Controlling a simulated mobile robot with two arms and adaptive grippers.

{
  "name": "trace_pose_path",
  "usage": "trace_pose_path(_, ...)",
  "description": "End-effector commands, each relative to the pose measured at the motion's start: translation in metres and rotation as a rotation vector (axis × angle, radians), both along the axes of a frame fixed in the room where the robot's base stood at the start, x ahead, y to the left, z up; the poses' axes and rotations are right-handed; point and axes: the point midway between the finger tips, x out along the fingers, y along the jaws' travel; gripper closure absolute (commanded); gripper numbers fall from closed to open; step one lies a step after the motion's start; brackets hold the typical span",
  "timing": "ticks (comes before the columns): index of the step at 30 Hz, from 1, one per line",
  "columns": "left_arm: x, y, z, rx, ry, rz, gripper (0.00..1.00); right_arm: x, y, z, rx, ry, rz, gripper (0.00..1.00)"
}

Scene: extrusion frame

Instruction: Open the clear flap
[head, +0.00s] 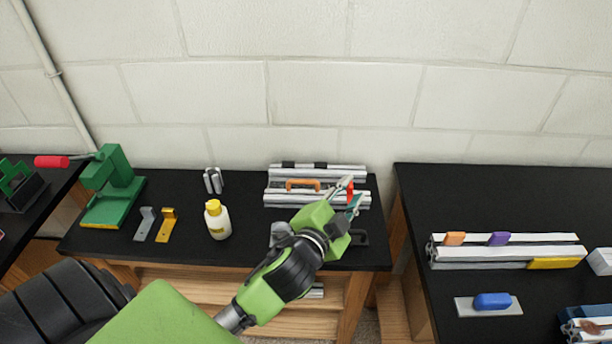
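An extrusion frame of silver rails (282,198) lies on the black middle table, with an orange handle (302,184) between its rails. A clear flap cannot be made out for certain at this size. My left gripper (349,196) reaches over the right end of the frame, to the right of the orange handle. Its two fingers are spread apart. A small red part shows between or just behind them; I cannot tell whether they touch it. My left gripper and wrist hide part of the frame's front right. My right gripper is out of view.
A green press (112,188) with a red handle, grey and yellow brackets (167,225), and a white bottle with a yellow cap (217,220) stand left on the middle table (190,248). A right table (415,190) holds more rails (480,252) and a blue block (492,301). A wall stands behind.

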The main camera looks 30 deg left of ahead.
Motion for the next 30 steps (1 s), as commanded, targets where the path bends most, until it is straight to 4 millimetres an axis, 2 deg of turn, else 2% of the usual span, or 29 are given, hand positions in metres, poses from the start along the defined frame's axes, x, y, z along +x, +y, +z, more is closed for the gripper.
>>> trace_pose_path(1,0.018,-0.011,0.036,0.094,-0.123,-0.056,0.74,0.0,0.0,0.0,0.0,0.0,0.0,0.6)
trace_pose_path(3,0.034,-0.034,0.084,0.24,-0.295,-0.143,0.74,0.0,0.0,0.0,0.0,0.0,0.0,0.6)
trace_pose_path(6,0.042,-0.076,0.141,0.464,-0.525,-0.278,0.74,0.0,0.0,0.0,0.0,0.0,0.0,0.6)
trace_pose_path(9,0.037,-0.123,0.177,0.705,-0.731,-0.421,0.74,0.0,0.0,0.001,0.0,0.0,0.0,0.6)
trace_pose_path(11,0.03,-0.149,0.188,0.855,-0.839,-0.512,0.74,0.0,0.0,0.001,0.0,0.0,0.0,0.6)
trace_pose_path(12,0.025,-0.167,0.189,0.96,-0.905,-0.576,0.74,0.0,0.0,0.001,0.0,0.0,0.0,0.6)
trace_pose_path(14,0.018,-0.188,0.186,1.117,-0.992,-0.675,0.74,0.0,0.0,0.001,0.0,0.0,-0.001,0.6)
trace_pose_path(15,0.014,-0.2,0.179,1.224,-1.042,-0.746,0.74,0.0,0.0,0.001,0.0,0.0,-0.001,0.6)
trace_pose_path(18,0.009,-0.216,0.15,1.495,-1.128,-0.932,0.74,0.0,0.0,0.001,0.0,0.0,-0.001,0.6)
trace_pose_path(20,0.011,-0.214,0.127,1.66,-1.151,-1.053,0.74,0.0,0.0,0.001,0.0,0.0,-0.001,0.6)
trace_pose_path(23,0.019,-0.192,0.087,1.921,-1.133,-1.272,0.74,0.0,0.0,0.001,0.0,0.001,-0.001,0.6)
trace_pose_path(26,0.033,-0.144,0.052,2.159,-1.032,-1.513,0.74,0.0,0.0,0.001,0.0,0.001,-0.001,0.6)
trace_pose_path(29,0.047,-0.076,0.032,2.35,-0.841,-1.767,0.74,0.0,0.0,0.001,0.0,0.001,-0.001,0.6)
trace_pose_path(30,0.051,-0.045,0.029,2.403,-0.743,-1.867,0.74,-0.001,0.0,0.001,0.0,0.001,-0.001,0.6)
